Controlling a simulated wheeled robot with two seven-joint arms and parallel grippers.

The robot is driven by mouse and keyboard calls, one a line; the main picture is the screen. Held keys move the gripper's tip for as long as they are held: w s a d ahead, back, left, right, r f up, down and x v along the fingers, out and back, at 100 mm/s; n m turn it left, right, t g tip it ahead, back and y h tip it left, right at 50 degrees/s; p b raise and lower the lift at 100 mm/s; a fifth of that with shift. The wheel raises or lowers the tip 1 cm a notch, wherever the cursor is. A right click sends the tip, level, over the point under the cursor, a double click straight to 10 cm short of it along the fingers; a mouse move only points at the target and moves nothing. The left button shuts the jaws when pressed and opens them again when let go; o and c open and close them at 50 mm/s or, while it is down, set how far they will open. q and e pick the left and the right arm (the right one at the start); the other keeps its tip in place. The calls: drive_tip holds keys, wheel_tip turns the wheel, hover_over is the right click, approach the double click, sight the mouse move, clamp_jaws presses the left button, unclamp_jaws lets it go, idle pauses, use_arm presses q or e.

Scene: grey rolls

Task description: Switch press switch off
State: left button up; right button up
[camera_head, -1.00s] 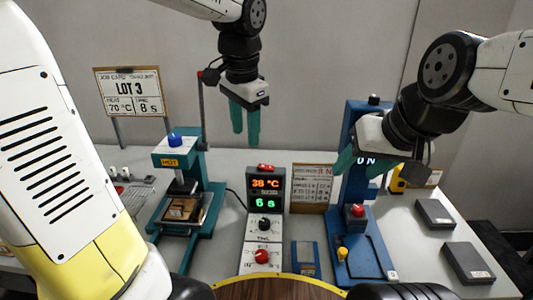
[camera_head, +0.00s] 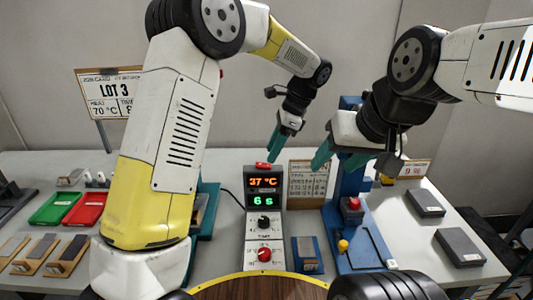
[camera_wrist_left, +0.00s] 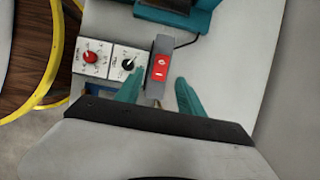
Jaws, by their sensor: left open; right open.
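The red rocker switch (camera_head: 263,165) sits on top of the dark display box (camera_head: 265,188), which reads 37 °C and 6 s. In the left wrist view the switch (camera_wrist_left: 161,68) shows white O and I marks, just beyond the gap between my fingertips. My left gripper (camera_head: 277,145) is open, with green fingers pointing down, above and slightly right of the switch; contact cannot be told. It also shows in the left wrist view (camera_wrist_left: 157,88). My right gripper (camera_head: 335,158) is open in front of the blue press (camera_head: 345,215). My left arm hides most of the teal press (camera_head: 208,205).
Below the display are a black knob (camera_head: 264,222) and a red knob (camera_head: 264,254). Green (camera_head: 55,207) and red trays (camera_head: 87,209) lie at left. Dark blocks (camera_head: 459,246) lie at right. A job card (camera_head: 105,90) stands behind.

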sight(266, 165)
use_arm(q)
drive_tip(key=shift+x, duration=1.95)
